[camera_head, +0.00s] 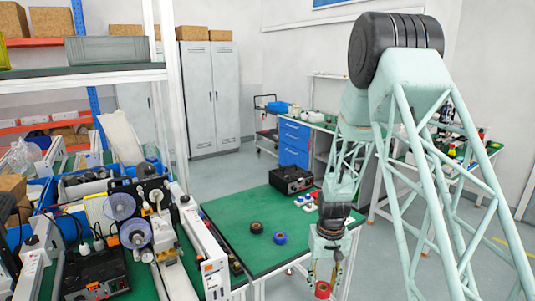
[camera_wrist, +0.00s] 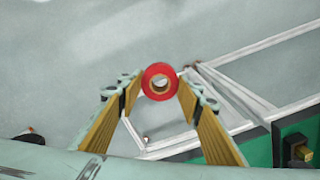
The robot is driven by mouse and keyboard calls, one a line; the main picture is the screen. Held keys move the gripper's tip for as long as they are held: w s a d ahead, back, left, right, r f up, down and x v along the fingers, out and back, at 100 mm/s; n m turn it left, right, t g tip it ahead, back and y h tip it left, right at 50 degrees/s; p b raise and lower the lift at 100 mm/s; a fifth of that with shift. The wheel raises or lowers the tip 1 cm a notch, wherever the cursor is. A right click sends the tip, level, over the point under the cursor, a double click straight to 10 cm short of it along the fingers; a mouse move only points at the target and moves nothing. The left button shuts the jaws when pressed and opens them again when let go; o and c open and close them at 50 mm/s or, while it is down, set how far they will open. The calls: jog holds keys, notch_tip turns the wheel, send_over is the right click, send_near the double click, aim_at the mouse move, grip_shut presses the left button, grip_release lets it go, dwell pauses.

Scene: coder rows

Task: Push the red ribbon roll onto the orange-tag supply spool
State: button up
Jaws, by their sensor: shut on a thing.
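The red ribbon roll (camera_head: 322,290) is in my gripper (camera_head: 326,274), low at the front edge of the green table in the head view. In the wrist view the red roll (camera_wrist: 147,77) faces the camera with its open core showing, between the two fingertips of my gripper (camera_wrist: 160,84). The fingers are shut on its sides. The coder machine at the left carries clear bluish spools, an upper one (camera_head: 120,207) and a lower one (camera_head: 135,234), and a smaller pale hub (camera_head: 155,196). I cannot tell which spool bears the orange tag. My gripper is well right of them.
On the green table (camera_head: 225,215) lie a dark brown roll (camera_head: 256,227) and a blue roll (camera_head: 280,238). A black case (camera_head: 290,179) and small white parts (camera_head: 305,200) are farther back. A white conveyor rail (camera_head: 205,245) lies between table and coder. Bare floor is beneath the held roll.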

jog(key=shift+s+d+f, duration=0.1)
jog(key=shift+s+d, duration=0.25)
jog(key=shift+s, duration=0.2)
jog(key=shift+s+d+f, duration=0.1)
jog(key=shift+s+d, duration=0.25)
jog(key=shift+s, duration=0.2)
jog(key=s+f, duration=0.4)
jog(key=f, duration=1.1)
jog(key=shift+s+a, duration=0.1)
jog(key=shift+a, duration=0.05)
